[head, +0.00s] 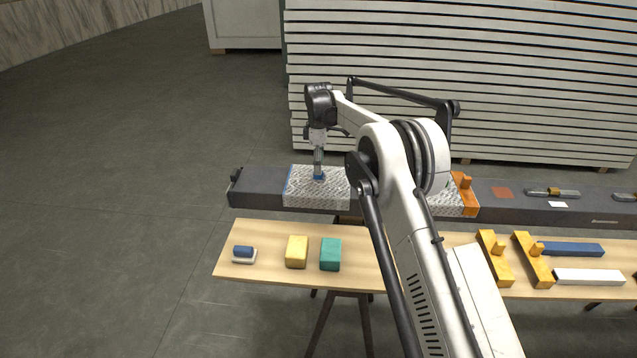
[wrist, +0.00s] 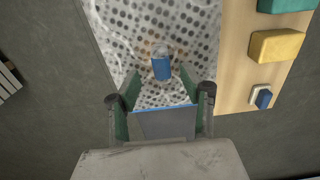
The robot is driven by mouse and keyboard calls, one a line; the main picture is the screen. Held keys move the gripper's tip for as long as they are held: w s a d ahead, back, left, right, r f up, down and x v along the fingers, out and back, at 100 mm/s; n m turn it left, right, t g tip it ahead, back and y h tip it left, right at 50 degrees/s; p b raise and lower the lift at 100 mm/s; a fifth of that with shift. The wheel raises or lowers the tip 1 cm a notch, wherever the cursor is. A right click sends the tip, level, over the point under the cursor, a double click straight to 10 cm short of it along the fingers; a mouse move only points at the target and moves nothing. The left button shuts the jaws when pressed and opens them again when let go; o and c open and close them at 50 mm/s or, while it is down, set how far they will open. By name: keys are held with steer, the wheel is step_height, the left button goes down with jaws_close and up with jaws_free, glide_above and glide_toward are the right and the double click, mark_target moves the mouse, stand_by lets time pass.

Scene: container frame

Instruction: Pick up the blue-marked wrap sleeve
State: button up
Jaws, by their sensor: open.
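The blue-marked wrap sleeve (head: 300,192) is a silver, dimpled wrap lying around the dark beam, with a blue line along its left end. The wrist view shows its dotted surface (wrist: 188,30) and the blue edge. A small blue piece with a pale end (wrist: 162,68) is on the sleeve, and blue also shows below my gripper in the head view. My gripper (head: 319,155) is over the sleeve, pointing down. In the wrist view its fingers (wrist: 160,108) are spread apart with nothing held between them. I cannot tell whether they touch the sleeve.
The dark beam (head: 258,188) runs across behind a wooden table (head: 230,268). A yellow block (head: 297,251), a green block (head: 331,254) and a small blue-and-white piece (head: 244,254) lie on the table. An orange clamp (head: 465,195) is on the beam at right. My arm hides the middle.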

mark_target(318, 182)
steer(key=shift+s+f, duration=0.1)
steer(key=shift+f, duration=1.8)
steer(key=shift+c, duration=0.5)
jaws_close()
